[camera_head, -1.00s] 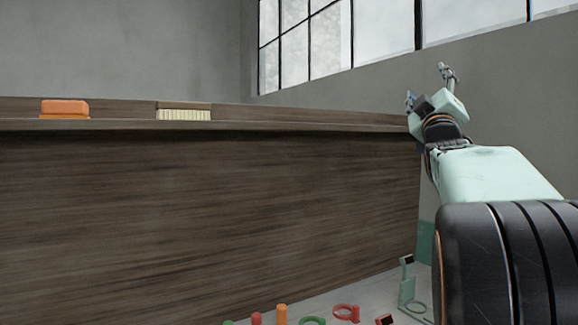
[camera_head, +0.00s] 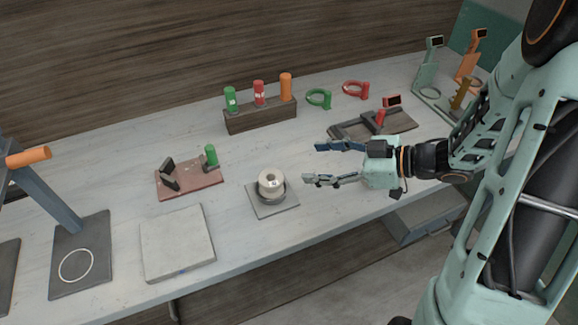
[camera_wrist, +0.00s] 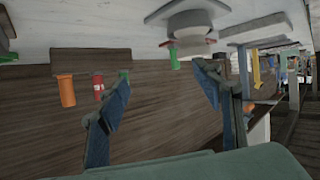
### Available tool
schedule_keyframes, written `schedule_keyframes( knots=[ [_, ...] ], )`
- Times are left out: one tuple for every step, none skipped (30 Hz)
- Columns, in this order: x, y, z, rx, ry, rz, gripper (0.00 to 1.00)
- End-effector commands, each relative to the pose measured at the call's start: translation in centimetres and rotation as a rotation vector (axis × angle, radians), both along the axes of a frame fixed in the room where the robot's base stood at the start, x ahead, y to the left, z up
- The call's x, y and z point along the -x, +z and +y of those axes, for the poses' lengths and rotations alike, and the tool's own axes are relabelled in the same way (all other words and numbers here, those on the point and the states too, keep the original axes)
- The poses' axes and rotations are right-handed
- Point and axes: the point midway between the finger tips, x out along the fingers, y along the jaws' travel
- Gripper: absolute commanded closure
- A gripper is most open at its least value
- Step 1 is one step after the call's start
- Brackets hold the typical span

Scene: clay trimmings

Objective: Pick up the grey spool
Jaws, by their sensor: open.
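The pale grey spool (camera_head: 271,181) sits in a dark round holder on a small grey square plate (camera_head: 262,208), near the front middle of the bench. My gripper (camera_head: 316,163) is just right of it in the head view, with its two blue-grey fingers spread and pointing left towards it. Nothing is between the fingers. In the wrist view, which looks upside down, the spool (camera_wrist: 190,24) hangs from its plate at the top, beyond the open fingers (camera_wrist: 161,76). The fingers appear apart from the spool.
Behind stands a wooden block (camera_head: 262,117) with green, red and orange cylinders. A reddish board (camera_head: 188,182) with a green peg lies left, a pale slab (camera_head: 176,243) front left. A dark fixture (camera_head: 385,124) with a red peg is behind my gripper. Bare bench (camera_head: 325,220) lies in front.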

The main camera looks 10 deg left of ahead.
Motion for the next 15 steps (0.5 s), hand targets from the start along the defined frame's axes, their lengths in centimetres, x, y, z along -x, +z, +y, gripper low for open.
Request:
schedule_keyframes(
  knots=[
    [2.0,-0.5,0.7,-0.019,0.035,0.048,0.40],
    [2.9,-0.6,1.0,-0.028,0.053,0.068,0.40],
    [3.8,-0.7,1.4,-0.036,0.072,0.090,0.40],
    [4.3,-0.8,1.6,-0.040,0.082,0.102,0.40],
    [4.7,-0.9,1.9,-0.043,0.089,0.109,0.40],
    [4.9,-1.1,2.3,-0.046,0.097,0.116,0.40],
    [5.0,-1.3,2.7,-0.047,0.099,0.119,0.40],
    [5.0,-1.5,3.2,-0.048,0.101,0.120,0.40],
    [4.9,-1.8,3.8,-0.046,0.102,0.121,0.40],
    [4.9,-2.0,4.2,-0.046,0.101,0.120,0.40],
    [4.8,-2.2,4.7,-0.046,0.101,0.119,0.40],
    [4.7,-2.4,5.3,-0.046,0.100,0.118,0.40],
    [4.6,-2.5,5.7,-0.045,0.100,0.117,0.40],
    [4.5,-2.7,6.0,-0.045,0.099,0.116,0.40],
    [4.4,-2.8,6.3,-0.045,0.098,0.116,0.40]
  ],
)
